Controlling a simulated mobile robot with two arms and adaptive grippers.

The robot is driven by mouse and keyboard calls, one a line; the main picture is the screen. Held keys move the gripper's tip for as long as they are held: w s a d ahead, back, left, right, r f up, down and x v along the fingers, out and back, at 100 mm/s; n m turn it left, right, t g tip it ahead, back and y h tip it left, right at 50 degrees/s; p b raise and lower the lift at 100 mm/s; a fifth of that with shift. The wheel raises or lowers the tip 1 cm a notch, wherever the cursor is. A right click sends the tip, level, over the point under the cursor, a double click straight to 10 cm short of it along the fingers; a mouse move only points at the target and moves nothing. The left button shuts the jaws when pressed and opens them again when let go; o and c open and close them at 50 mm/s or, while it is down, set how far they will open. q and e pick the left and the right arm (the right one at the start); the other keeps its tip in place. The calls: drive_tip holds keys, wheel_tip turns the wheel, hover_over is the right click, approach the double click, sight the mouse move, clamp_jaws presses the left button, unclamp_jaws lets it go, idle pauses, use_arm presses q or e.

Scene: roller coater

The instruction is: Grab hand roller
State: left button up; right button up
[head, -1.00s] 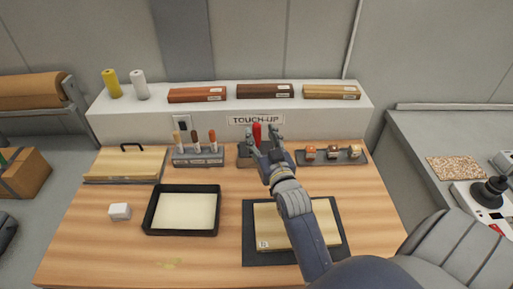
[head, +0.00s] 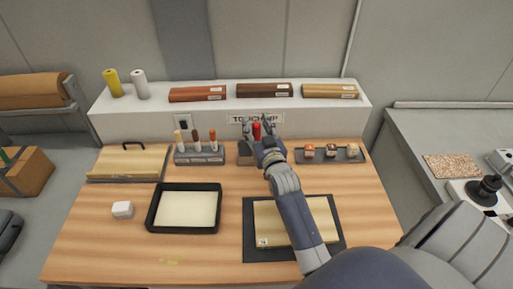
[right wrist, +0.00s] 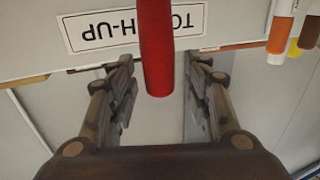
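The hand roller's red handle (head: 257,131) stands upright in a dark holder (head: 244,154) at the back middle of the wooden table. The roller's lower part is hidden by my right gripper and the holder. My right gripper (head: 259,124) is at the handle with its fingers spread to both sides of it. In the right wrist view the red handle (right wrist: 156,50) hangs between the two open fingers (right wrist: 160,85), with a gap on each side. My left gripper is not in view.
A pen stand (head: 199,156) is left of the holder, and a rack of small bottles (head: 328,155) is right. A black tray (head: 154,214), a white block (head: 122,210) and a board on a dark mat (head: 250,248) lie in front. A white ledge (head: 150,119) rises behind.

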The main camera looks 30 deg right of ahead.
clamp_jaws()
drive_tip(key=shift+r, duration=0.1)
